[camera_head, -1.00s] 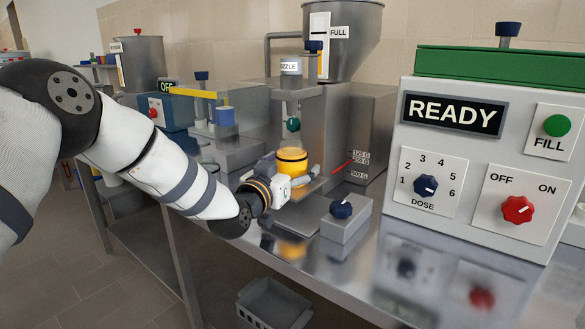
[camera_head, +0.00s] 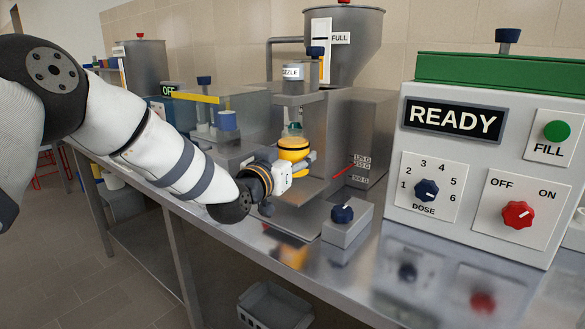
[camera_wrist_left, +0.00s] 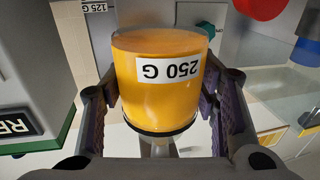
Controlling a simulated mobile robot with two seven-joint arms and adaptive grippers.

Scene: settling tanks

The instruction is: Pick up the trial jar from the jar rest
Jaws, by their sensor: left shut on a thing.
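The trial jar, a yellow-orange cylinder (camera_head: 293,154) with a dark band, is in my left gripper (camera_head: 297,169) in front of the dispenser. In the left wrist view the jar (camera_wrist_left: 160,98) sits between both fingers of the gripper (camera_wrist_left: 162,110), and its "250 G" label reads upside down. The gripper is shut on it. The jar appears to be held above the metal ledge (camera_head: 302,190) of the dispenser; whether that ledge is the jar rest I cannot tell. My right gripper is not in view.
A small box with a blue knob (camera_head: 342,214) stands to the right. The large control panel (camera_head: 478,180) reads READY. A grey crate (camera_head: 274,304) is below the bench.

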